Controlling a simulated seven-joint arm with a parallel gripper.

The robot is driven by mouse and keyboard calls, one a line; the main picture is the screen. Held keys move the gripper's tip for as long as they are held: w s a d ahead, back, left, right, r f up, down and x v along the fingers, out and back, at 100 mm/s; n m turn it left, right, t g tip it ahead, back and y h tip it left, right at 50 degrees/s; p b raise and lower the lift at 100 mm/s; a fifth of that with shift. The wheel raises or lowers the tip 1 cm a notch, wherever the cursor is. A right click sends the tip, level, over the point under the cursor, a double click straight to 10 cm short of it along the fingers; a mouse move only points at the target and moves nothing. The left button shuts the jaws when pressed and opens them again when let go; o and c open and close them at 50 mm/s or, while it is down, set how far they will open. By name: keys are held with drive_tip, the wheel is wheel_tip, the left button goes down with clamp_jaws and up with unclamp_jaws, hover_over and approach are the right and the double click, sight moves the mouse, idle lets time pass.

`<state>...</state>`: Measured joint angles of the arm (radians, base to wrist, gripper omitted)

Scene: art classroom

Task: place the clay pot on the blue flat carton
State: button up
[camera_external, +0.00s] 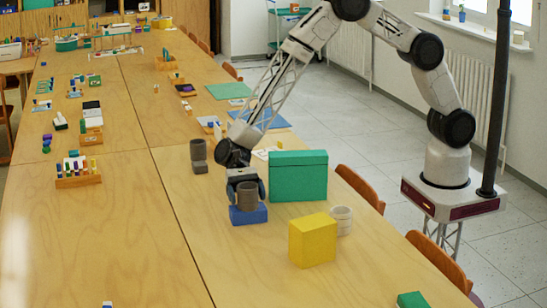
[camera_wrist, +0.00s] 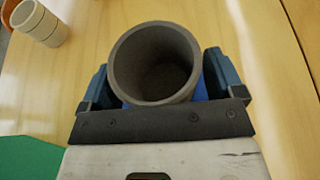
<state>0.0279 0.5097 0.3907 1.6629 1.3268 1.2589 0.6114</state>
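A dark grey-brown pot (camera_external: 247,197), which I take for the clay pot, is upright between the fingers of my gripper (camera_external: 246,184). In the wrist view the pot (camera_wrist: 158,92) shows its open, empty mouth, with a blue-grey finger of my gripper (camera_wrist: 157,75) close against each side. The blue flat carton (camera_external: 249,215) is directly below the pot on the table. A little of the carton (camera_wrist: 202,92) shows beside the pot in the wrist view. Whether the pot's base touches the carton is hard to tell.
A green box (camera_external: 298,177) stands right behind the carton. A yellow box (camera_external: 312,241) and a pale ribbed pot (camera_external: 341,221) are to the right. A dark grey cup (camera_external: 198,150) stands behind left. The table (camera_external: 130,225) is clear to the left.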

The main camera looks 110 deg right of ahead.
drive_tip(key=shift+r, duration=0.15)
drive_tip(key=v, duration=1.2)
idle(0.3)
idle(0.5)
drive_tip(key=s+a+r+n+h, duration=0.2)
drive_tip(key=s+r+n+h, duration=0.55)
drive_tip(key=s+r, duration=1.7)
drive_tip(key=s+d+r+n+t+h, duration=0.2)
drive_tip(key=s+r+n, duration=0.2)
drive_tip(key=s, duration=0.7)
drive_tip(key=s+d+r+n+t+h, duration=0.1)
drive_tip(key=s+r+n+t+h, duration=0.15)
drive_tip(key=s, duration=0.75)
drive_tip(key=s+d+r+n+t+h, duration=0.15)
drive_tip(key=s+r+n, duration=0.3)
drive_tip(key=s, duration=0.65)
wheel_tip(320, 180, down, 9)
drive_tip(key=w+g, duration=0.1)
drive_tip(key=g, duration=0.2)
drive_tip(key=shift+w+d+m, duration=0.35)
drive_tip(key=shift+w+d, duration=0.05)
drive_tip(key=shift+d, duration=0.05)
